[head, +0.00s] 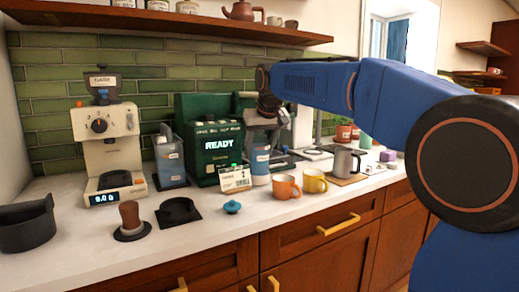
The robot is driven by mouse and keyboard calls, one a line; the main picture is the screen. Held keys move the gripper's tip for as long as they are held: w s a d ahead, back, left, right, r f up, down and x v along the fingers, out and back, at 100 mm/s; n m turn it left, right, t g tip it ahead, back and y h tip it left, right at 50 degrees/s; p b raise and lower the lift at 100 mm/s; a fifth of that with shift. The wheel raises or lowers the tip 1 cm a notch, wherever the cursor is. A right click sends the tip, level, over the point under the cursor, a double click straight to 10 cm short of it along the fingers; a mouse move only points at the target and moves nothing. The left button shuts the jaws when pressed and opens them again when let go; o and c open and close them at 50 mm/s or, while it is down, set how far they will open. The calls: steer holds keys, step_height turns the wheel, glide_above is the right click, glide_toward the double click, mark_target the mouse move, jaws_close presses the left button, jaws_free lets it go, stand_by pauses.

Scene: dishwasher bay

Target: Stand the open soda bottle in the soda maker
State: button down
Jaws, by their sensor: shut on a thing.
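The soda bottle (261,164) is pale blue with a white label and stands upright below my gripper (262,139). My gripper points down and is shut on the bottle's upper part, which its fingers hide. I cannot tell whether the bottle's base touches the counter. A pale, upright appliance (303,127), perhaps the soda maker, shows partly behind my gripper and arm; most of it is hidden. A small blue cap (232,207) lies on the counter in front, apart from the bottle.
A green machine reading READY (215,146) stands left of the bottle, with a small sign (236,180) in front. Orange (287,187) and yellow (314,181) mugs stand close to its right, then a metal pitcher (343,162).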

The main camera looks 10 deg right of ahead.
steer(key=c, duration=0.7)
jaws_free()
steer(key=shift+f, duration=0.15)
steer(key=shift+c, duration=0.2)
steer(key=v, duration=1.2)
steer(key=shift+r, duration=0.2)
steer(key=shift+s, duration=0.1)
steer(key=s+d+f, duration=0.3)
steer(key=s+f, duration=0.5)
steer(key=s, duration=0.1)
steer(key=s+d+f, duration=0.3)
steer(key=s+f, duration=0.5)
steer(key=s, duration=0.1)
steer(key=shift+s+d+m+g, duration=0.25)
steer(key=shift+d+m+g, duration=0.05)
steer(key=shift+o, duration=0.4)
steer(key=s+d+f, duration=0.3)
steer(key=s+f, duration=1.5)
steer(key=f, duration=0.4)
steer(key=shift+m+g+h, duration=0.3)
steer(key=shift+s+d+f, duration=0.1)
steer(key=shift+d, duration=0.05)
